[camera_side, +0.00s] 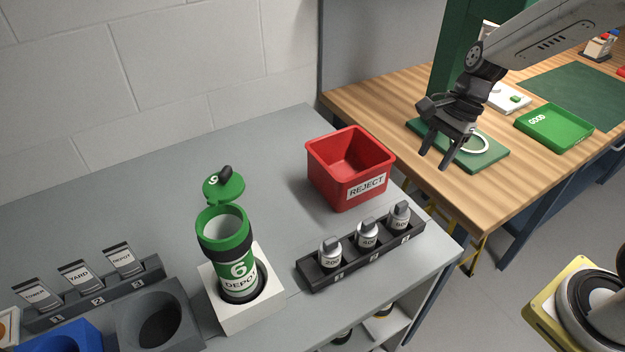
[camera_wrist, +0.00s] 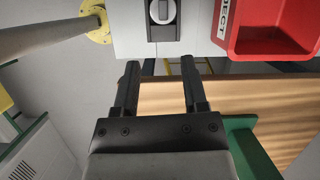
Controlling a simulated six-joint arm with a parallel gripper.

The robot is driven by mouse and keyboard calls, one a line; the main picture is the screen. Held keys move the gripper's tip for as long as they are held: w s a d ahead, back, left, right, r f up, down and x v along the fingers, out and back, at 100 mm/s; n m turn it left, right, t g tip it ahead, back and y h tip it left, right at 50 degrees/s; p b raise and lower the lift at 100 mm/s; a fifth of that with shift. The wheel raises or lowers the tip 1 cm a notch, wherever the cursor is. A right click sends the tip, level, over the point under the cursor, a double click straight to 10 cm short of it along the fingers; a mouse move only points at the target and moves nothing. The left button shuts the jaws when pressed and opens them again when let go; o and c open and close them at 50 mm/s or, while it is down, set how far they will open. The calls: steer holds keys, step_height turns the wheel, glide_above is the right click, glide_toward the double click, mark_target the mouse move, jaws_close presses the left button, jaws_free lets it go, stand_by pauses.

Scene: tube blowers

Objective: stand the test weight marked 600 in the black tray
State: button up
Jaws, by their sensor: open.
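The black tray (camera_side: 312,283) is a long, low rack on the grey bench, with three silver weights standing upright in a row. The right-hand weight (camera_side: 400,217) appears marked 600, though its print is small. The weights marked 200 (camera_side: 329,254) and 400 (camera_side: 367,235) stand to its left. My gripper (camera_side: 434,161) is open and empty, above the wooden table's edge, behind and right of the tray. In the wrist view my open fingers (camera_wrist: 160,64) point toward the end of the black tray (camera_wrist: 163,33), where the top of one weight (camera_wrist: 162,11) shows.
A red REJECT bin (camera_side: 348,185) stands behind the tray, near my gripper. A green DEPOT tube (camera_side: 235,265) with its lid open stands in a white holder (camera_side: 258,314) left of the tray. A green GOOD tray (camera_side: 555,128) lies on the wooden table. A gap separates the bench and table.

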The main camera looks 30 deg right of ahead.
steer(key=s+f+n+t+h, duration=0.2)
steer(key=s+n, duration=0.5)
steer(key=n, duration=1)
steer(key=shift+d+f+t+h, duration=0.15)
steer(key=shift+f+t+h, duration=0.15)
steer(key=shift+f+h, duration=0.55)
